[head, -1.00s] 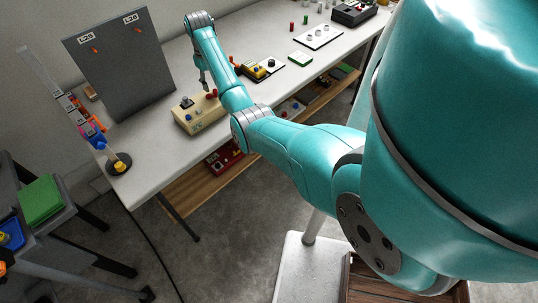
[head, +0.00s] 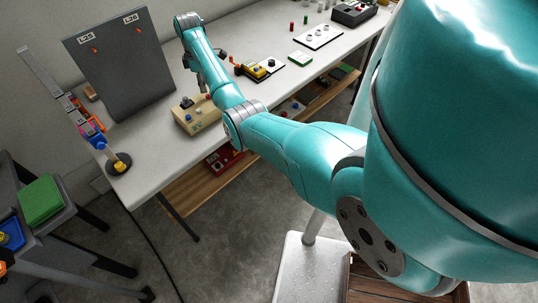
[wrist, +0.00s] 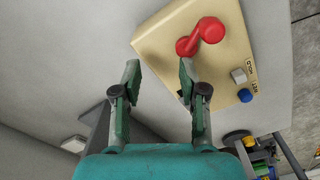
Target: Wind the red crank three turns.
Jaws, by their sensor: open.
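The red crank (wrist: 202,36) sits on a beige box (wrist: 168,42), at the upper right in the wrist view. It has a round hub and a knob at the end of a short arm. In the head view, the beige box (head: 187,125) stands on the bench, and a bit of red from the crank (head: 208,96) shows beside my arm. My gripper (wrist: 159,66) is open and empty. Its fingers are apart from the crank, with the right finger below and left of it in the wrist view. In the head view my arm partly hides the box.
A grey panel (head: 118,62) stands to the left on the bench. A yellow device (head: 257,71) with an orange handle lies to the right of my arm. Bare bench lies in front of the panel.

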